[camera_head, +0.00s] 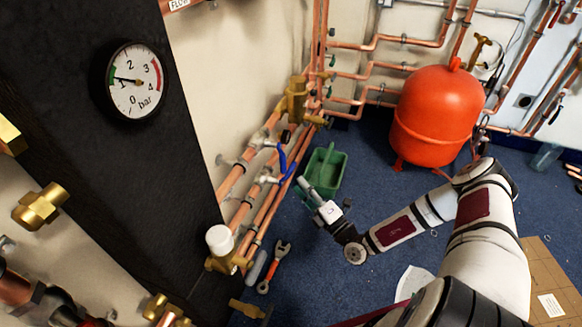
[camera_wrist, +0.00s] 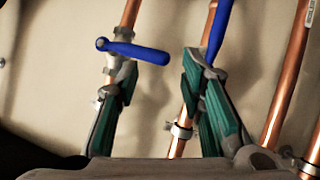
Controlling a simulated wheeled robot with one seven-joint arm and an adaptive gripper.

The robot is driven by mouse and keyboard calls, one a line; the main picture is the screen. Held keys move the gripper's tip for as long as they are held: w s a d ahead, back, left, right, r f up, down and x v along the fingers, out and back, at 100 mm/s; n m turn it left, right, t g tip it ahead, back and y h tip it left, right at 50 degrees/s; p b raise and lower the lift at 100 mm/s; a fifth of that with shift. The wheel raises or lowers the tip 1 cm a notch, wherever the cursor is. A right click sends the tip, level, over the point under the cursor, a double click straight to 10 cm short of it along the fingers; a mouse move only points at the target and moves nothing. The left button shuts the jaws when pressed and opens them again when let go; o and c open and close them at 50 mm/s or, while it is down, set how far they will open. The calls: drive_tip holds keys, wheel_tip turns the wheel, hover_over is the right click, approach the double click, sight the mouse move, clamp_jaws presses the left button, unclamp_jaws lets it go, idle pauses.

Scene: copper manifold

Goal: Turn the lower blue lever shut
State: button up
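Two blue-handled valves sit on the copper pipes along the wall. The upper blue lever (camera_head: 282,159) lies across its pipe; it shows in the wrist view at the left (camera_wrist: 140,52). The lower blue lever (camera_head: 291,171) lies roughly along its pipe; in the wrist view it is at the top, right of centre (camera_wrist: 219,30), its upper end cut off by the frame. My gripper (camera_head: 307,187) is just right of the lower lever. In the wrist view its green-padded fingers (camera_wrist: 160,75) are spread apart with nothing held between them. The right finger hides part of the lower lever's pipe.
A green crate (camera_head: 336,174) is on the blue floor behind my gripper, and a red tank (camera_head: 435,115) is farther back. An orange-handled wrench (camera_head: 273,267) lies by the pipes. A brass valve with a white cap (camera_head: 220,240) is nearer. Parallel pipes run close by.

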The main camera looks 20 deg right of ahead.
sight(291, 167)
wheel_tip(291, 167, down, 7)
drive_tip(key=d+m+h, duration=0.2)
drive_tip(key=m+h, duration=0.4)
drive_tip(key=m, duration=0.1)
drive_tip(key=shift+t, duration=0.3)
drive_tip(key=w+b, duration=0.1)
drive_tip(key=w, duration=0.3)
drive_tip(key=w+a+r+b, duration=0.1)
drive_tip(key=w, duration=0.3)
drive_tip(key=w+a+r+b, duration=0.1)
drive_tip(key=w+b, duration=0.1)
drive_tip(key=w, duration=0.3)
drive_tip(key=shift+a+r, duration=0.2)
drive_tip(key=shift+a, duration=0.05)
clamp_jaws()
